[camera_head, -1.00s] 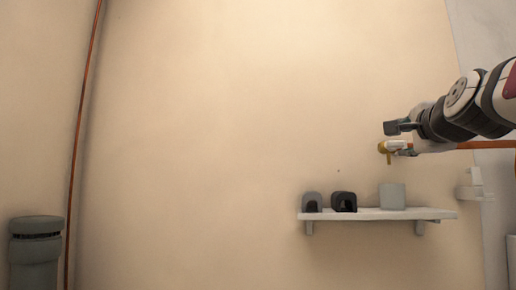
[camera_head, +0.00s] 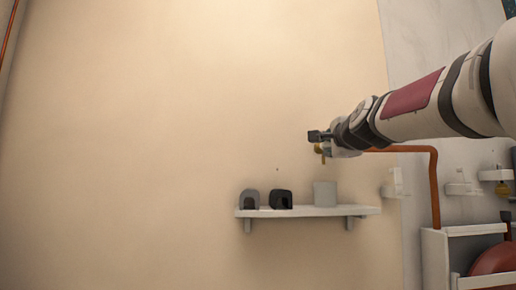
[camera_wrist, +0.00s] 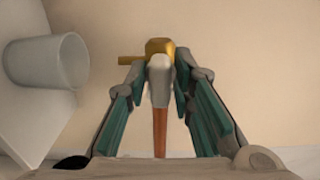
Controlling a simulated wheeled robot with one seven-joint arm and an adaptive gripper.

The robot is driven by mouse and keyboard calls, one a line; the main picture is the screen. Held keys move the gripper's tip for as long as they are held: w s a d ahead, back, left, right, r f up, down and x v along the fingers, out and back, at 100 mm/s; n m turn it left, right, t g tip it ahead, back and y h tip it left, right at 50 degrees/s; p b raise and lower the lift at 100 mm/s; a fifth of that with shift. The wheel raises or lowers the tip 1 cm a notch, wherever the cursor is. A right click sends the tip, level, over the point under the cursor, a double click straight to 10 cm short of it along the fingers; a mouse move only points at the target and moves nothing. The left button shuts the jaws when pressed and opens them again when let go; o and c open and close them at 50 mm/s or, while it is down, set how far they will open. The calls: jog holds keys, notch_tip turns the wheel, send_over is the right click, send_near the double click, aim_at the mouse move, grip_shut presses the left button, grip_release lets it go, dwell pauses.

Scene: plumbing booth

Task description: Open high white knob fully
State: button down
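The white knob (camera_wrist: 160,80) sits on a brass valve (camera_wrist: 158,47) at the end of a copper pipe, seen in the wrist view. In the head view only the brass part (camera_head: 319,149) shows below my gripper (camera_head: 318,136); the knob is mostly hidden there. In the wrist view my gripper (camera_wrist: 160,78) has its teal-padded fingers on both sides of the knob. A narrow gap seems to show at the left finger, and the right finger is very close; contact is not clear.
Below the valve is a wall shelf (camera_head: 305,212) with a grey holder (camera_head: 249,199), a black holder (camera_head: 281,199) and a pale cup (camera_head: 325,193). A copper pipe (camera_head: 434,185) bends down at the right, by a white rack (camera_head: 435,255). The wall at left is bare.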

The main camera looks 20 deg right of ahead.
jog(key=shift+n+b, duration=0.3)
jog(key=shift+n, duration=0.1)
jog(key=n+b, duration=0.2)
jog(key=n, duration=0.1)
jog(key=shift+w+f+n, duration=0.1)
jog(key=shift+f+n, duration=0.05)
jog(key=shift+n, duration=0.25)
jog(key=n+b, duration=0.3)
jog(key=n, duration=0.1)
jog(key=shift+n, duration=0.3)
jog(key=n+b, duration=0.2)
jog(key=n, duration=0.2)
jog(key=n+b, duration=0.1)
jog(key=n, duration=0.3)
jog(key=shift+n+b, duration=0.3)
jog(key=shift+b, duration=0.05)
jog(key=c, duration=1.6)
grip_release()
